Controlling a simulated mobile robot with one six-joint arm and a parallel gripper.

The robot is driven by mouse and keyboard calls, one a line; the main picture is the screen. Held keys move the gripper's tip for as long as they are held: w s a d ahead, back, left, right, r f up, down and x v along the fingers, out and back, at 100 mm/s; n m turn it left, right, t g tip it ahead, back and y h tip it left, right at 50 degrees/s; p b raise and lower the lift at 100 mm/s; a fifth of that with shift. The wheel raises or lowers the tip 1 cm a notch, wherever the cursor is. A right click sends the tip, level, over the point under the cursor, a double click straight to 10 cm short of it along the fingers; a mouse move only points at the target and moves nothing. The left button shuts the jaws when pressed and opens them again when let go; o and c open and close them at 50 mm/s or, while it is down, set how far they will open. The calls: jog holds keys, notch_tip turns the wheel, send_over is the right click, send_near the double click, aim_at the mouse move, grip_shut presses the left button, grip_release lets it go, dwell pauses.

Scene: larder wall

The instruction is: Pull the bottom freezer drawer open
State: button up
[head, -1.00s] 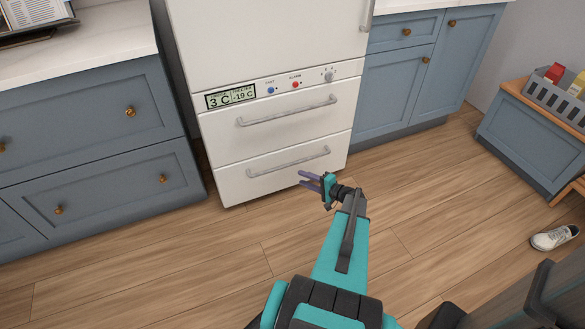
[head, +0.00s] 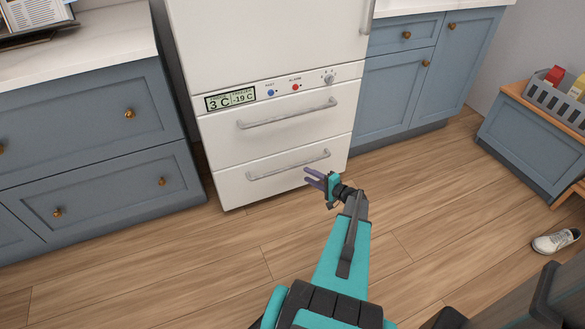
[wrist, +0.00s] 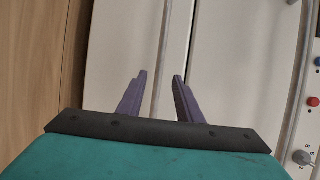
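The bottom freezer drawer (head: 235,187) is the lowest white front of the fridge-freezer and looks shut. Its grey bar handle (head: 288,165) runs across its upper part. My gripper (head: 307,176) is open and empty, its two purple fingers pointing toward the drawer front, low and near the handle's right end in the head view. In the wrist view my gripper (wrist: 160,75) has its fingers apart over the white drawer fronts. A pale strip shows between the fingertips there; I cannot tell whether it is the handle or how far away it is.
The upper freezer drawer (head: 275,140) with its handle (head: 288,114) is just above, under the control panel (head: 283,87). Blue cabinets (head: 95,145) stand on both sides. The wooden floor (head: 170,265) before the freezer is clear. A shoe (head: 556,240) lies far right.

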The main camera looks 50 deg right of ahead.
aim_at(292, 166)
jog(key=w, duration=0.3)
jog(key=w+f, duration=0.1)
jog(key=w, duration=0.3)
jog(key=w+f, duration=0.1)
jog(key=w, duration=0.3)
jog(key=shift+b, duration=0.4)
